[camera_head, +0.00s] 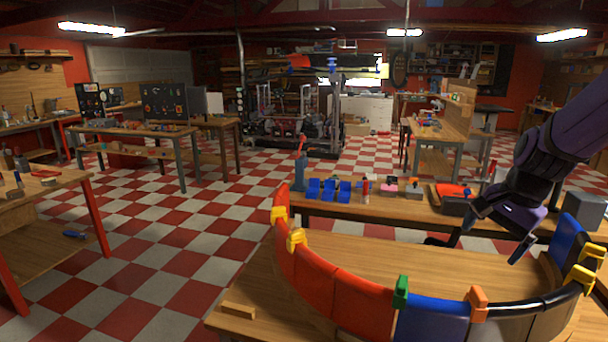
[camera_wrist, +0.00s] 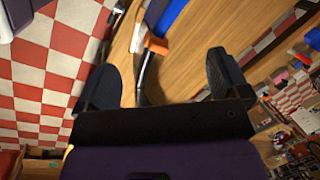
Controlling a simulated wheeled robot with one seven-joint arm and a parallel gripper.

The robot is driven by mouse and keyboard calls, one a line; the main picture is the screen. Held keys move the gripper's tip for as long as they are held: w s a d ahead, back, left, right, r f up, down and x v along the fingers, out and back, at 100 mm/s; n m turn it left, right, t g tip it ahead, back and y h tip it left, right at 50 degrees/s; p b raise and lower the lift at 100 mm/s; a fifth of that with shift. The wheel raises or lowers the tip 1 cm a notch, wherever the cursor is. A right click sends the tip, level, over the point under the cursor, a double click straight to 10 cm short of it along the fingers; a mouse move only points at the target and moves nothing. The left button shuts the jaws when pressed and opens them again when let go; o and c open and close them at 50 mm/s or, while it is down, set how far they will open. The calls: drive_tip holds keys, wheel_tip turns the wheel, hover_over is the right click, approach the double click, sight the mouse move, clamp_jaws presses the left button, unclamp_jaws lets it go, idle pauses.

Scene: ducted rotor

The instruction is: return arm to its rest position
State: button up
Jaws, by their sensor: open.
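My gripper (camera_head: 484,242) hangs on my purple and black arm at the right of the head view, over the curved ducted rotor ring (camera_head: 315,285). Its two fingers also show in the wrist view (camera_wrist: 160,82), spread wide with nothing held between them. The ring stands on the near wooden table (camera_head: 245,290) and has red, blue and dark panels. Yellow clamps (camera_head: 296,239), a green clamp (camera_head: 401,291) and an orange clamp (camera_head: 478,302) sit on its rim. In the wrist view an orange clamp (camera_wrist: 155,46) and part of the rim lie beyond the fingers.
Behind the ring, a wooden bench (camera_head: 345,208) holds blue bins (camera_head: 329,190), a red and blue vise-like tool (camera_head: 300,166) and small parts. A wooden block (camera_head: 238,310) lies on the near table. The checkered floor at the left is open between benches.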

drive_tip(key=s+a+r+n+t+h, duration=0.1)
drive_tip(key=s+a+r+n, duration=0.1)
drive_tip(key=s+r+n, duration=0.3)
drive_tip(key=s+a+r+n+t+h, duration=0.1)
drive_tip(key=s+r+n, duration=0.5)
drive_tip(key=s, duration=0.8)
drive_tip(key=shift+a+n+t, duration=0.3)
drive_tip(key=shift+a+t, duration=0.3)
drive_tip(key=shift+a, duration=0.65)
drive_tip(key=shift+r, duration=0.1)
